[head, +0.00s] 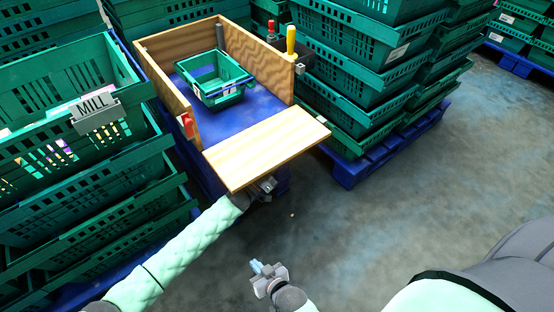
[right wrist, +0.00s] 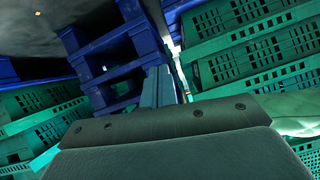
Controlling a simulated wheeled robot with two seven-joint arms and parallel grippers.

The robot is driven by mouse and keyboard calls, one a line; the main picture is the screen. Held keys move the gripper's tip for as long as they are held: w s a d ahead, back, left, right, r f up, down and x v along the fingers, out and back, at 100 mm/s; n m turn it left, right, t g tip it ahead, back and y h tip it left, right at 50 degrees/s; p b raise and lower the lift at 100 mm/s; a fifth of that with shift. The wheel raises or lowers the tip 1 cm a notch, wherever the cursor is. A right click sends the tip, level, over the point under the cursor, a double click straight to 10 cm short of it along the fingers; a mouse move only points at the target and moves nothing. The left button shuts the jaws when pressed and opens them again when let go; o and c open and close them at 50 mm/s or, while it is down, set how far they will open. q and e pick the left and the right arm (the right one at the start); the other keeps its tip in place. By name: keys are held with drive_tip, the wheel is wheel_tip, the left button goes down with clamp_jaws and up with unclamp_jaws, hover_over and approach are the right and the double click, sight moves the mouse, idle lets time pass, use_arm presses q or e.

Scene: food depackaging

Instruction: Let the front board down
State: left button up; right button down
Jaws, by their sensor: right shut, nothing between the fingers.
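The front board (head: 266,148) is a pale wooden panel at the open front of a wooden-walled box. It lies lowered outward, close to flat, with its near edge jutting over the floor. My left gripper (head: 264,188) is at the board's near edge, partly hidden beneath it; I cannot tell whether its fingers touch or grip the board. My right gripper (head: 257,268) is apart from the board, low over the floor, shut and empty. Its closed fingers show in the right wrist view (right wrist: 158,86).
A small green crate (head: 241,92) stands on the box's blue floor (head: 218,124). Stacked green crates flank the box, with a MILL label (head: 95,110) at left. A blue pallet (head: 350,172) lies at right. Grey floor (head: 400,215) is free in front.

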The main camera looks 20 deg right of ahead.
use_arm(q)
clamp_jaws()
drive_tip(key=shift+s+r+n+p, duration=0.1)
drive_tip(key=shift+r+n+p, duration=0.4)
drive_tip(key=shift+r+p, duration=0.1)
drive_tip(key=shift+r+n+t+y+p, duration=0.4)
drive_tip(key=shift+r+n+t+p, duration=0.15)
drive_tip(key=shift+p, duration=0.1)
drive_tip(key=shift+s+r+n, duration=0.1)
drive_tip(key=shift+r+n, duration=0.05)
drive_tip(key=shift+n, duration=0.2)
use_arm(e)
drive_tip(key=s+d+f+g, duration=0.1)
drive_tip(key=s+f+g, duration=0.3)
drive_tip(key=s+f, duration=0.4)
drive_tip(key=shift+s+f+h, duration=0.4)
drive_tip(key=shift+s, duration=0.1)
use_arm(q)
drive_tip(key=o, duration=0.6)
unclamp_jaws()
drive_tip(key=shift+v, duration=3.9)
use_arm(e)
drive_tip(key=shift+d+f, duration=0.1)
